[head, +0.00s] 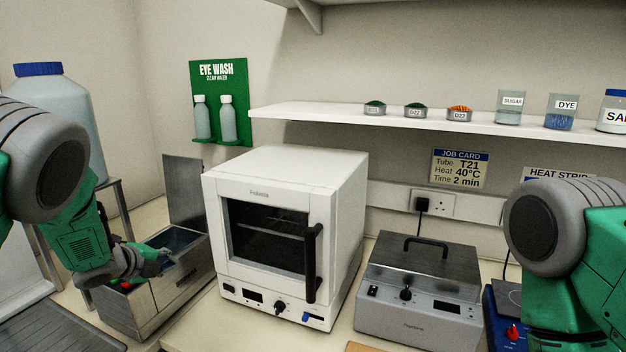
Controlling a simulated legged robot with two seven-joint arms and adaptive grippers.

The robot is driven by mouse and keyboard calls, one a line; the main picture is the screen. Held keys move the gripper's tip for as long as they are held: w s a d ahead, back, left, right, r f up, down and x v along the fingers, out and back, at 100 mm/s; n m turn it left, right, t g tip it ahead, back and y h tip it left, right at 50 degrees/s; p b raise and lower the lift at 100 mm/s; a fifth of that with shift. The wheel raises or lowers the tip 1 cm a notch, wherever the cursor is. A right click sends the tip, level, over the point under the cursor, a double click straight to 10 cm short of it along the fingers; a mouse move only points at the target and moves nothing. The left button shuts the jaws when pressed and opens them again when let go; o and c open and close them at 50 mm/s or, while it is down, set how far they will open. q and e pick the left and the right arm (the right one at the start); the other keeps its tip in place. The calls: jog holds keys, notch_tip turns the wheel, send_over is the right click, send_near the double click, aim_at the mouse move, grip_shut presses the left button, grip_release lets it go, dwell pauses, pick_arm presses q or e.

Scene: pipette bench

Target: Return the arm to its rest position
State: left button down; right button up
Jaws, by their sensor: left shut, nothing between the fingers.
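My left arm comes in from the left, and my left gripper (168,258) is at its end. The gripper is shut and empty, above or at the near side of the open metal bath (160,300), whose lid stands up at the back. I cannot tell whether the gripper touches the bath. My right arm shows at the right edge, bent, with its gripper out of view.
A white oven (290,170) with a closed door stands in the middle. A lidded metal bath (420,265) is right of it, then a blue hotplate (500,315). A shelf (330,118) with small dishes and jars runs above. A large bottle (60,90) stands at left.

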pick_arm(q)
jog(key=s+f+n+g+y, duration=0.1)
jog(key=s+f+n+g, duration=0.2)
jog(key=s+f+n, duration=0.65)
jog(key=s+f+n+g+y, duration=0.15)
jog(key=s+f+n, duration=0.35)
jog(key=s+f, duration=0.9)
jog(key=s+d+r+n+g, duration=0.1)
jog(key=s+d+n+g, duration=0.15)
jog(key=s, duration=0.75)
jog(key=s+d+r+n+g, duration=0.15)
jog(key=s+n, duration=0.25)
jog(key=s, duration=0.6)
jog(key=s+d+n+g, duration=0.2)
jog(key=s+n+g, duration=0.1)
jog(key=s, duration=0.7)
jog(key=w+f+m+t+b, duration=0.1)
jog(key=w+f+b, duration=0.2)
jog(key=f+b, duration=1.5)
jog(key=shift+w+d+f+b, duration=0.15)
jog(key=shift+w+b, duration=0.05)
jog(key=shift+b, duration=0.25)
pick_arm(e)
notch_tip(320, 180, down, 19)
jog(key=shift+a, duration=0.2)
